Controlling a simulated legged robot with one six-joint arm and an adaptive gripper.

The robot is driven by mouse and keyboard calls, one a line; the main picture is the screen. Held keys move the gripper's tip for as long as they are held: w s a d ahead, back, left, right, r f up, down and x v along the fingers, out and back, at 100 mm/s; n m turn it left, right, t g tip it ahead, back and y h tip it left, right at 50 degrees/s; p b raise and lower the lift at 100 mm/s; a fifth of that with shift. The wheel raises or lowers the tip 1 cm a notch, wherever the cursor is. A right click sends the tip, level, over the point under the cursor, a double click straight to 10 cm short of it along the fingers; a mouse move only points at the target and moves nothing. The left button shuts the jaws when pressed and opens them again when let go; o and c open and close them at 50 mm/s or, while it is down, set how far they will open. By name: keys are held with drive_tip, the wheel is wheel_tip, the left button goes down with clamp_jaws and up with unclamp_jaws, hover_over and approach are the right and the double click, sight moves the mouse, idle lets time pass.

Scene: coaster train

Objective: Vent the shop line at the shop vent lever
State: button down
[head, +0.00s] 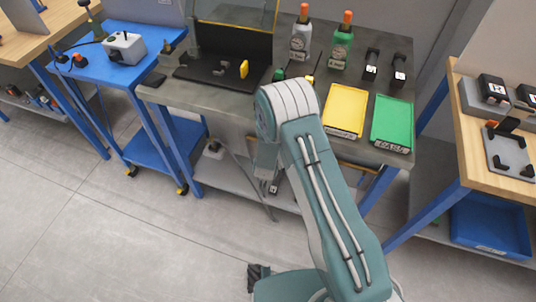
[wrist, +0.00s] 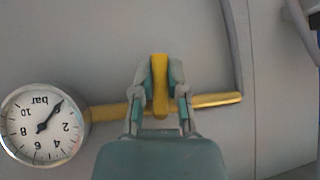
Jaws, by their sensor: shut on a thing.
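The yellow vent lever (wrist: 160,88) stands upright in the wrist view, across a brass pipe (wrist: 215,99). My gripper (wrist: 160,72) is shut on the lever, one finger on each side. A round pressure gauge (wrist: 42,126) marked in bar sits at the left end of the pipe. In the head view my own arm hides the lever, and I cannot make out the gripper there.
A blue table (head: 120,62) stands left and a wooden table (head: 500,185) right. The floor at the front left is clear.

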drive_tip(key=shift+s+d+f+h, duration=0.1)
drive_tip(key=shift+s+f+h, duration=0.1)
drive_tip(key=shift+h, duration=0.1)
idle(0.4)
drive_tip(key=c, duration=0.7)
unclamp_jaws()
drive_tip(key=shift+o, duration=0.2)
drive_tip(key=shift+w+r, duration=0.1)
drive_tip(key=v, duration=1.2)
drive_tip(key=shift+w, duration=0.15)
drive_tip(key=shift+r, duration=0.1)
